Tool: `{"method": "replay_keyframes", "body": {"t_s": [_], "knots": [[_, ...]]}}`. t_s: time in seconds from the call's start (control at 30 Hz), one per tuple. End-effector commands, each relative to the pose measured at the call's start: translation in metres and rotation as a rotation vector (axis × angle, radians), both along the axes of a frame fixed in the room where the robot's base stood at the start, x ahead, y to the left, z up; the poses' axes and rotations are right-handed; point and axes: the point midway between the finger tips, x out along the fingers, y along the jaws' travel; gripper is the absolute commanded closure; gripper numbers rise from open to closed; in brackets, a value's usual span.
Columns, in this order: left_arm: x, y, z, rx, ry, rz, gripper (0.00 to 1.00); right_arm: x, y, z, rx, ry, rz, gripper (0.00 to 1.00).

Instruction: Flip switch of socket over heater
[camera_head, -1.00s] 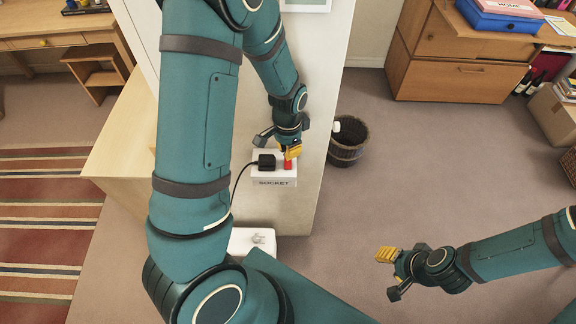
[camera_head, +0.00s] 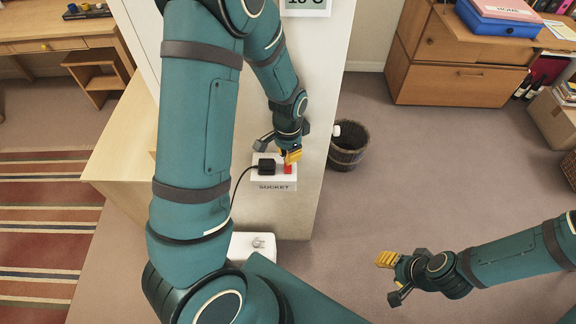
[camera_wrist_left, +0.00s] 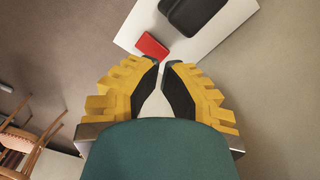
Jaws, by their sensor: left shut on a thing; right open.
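The white socket box (camera_head: 262,185), labelled SOCKET, is on the pale panel, with a black plug (camera_head: 267,166) and cable at its left. Its red switch (camera_head: 288,169) is right of the plug; the switch also shows in the left wrist view (camera_wrist_left: 152,46). My left gripper (camera_head: 291,156) is at the switch, its fingers nearly together and shut on it at the tips; the exact contact is hard to see. A white unit with a knob (camera_head: 257,243), possibly the heater, is below the socket, partly hidden by my arm. My right gripper (camera_head: 389,276) is open and empty, away to the right.
A temperature display (camera_head: 305,5) is at the panel's top. A dark waste basket (camera_head: 348,147) stands right of the panel. A wooden cabinet (camera_head: 455,82) is at the back right, a desk (camera_head: 60,30) at the back left. The floor between panel and right arm is clear.

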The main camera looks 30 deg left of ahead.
Motion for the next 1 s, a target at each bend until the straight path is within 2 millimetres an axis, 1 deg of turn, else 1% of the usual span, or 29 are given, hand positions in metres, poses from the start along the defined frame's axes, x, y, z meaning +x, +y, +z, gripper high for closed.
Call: {"method": "replay_keyframes", "body": {"t_s": [0.47,1.0], "knots": [[0.0,0.0,-0.0005,0.0,0.0,0.0,1.0,-0.0001,0.0001,-0.0004,0.0,0.0,0.0,0.53],[-0.0001,0.0,-0.0076,0.0,0.0,0.0,1.0,0.0,0.0,-0.006,0.0,0.0,0.0,0.53]]}}
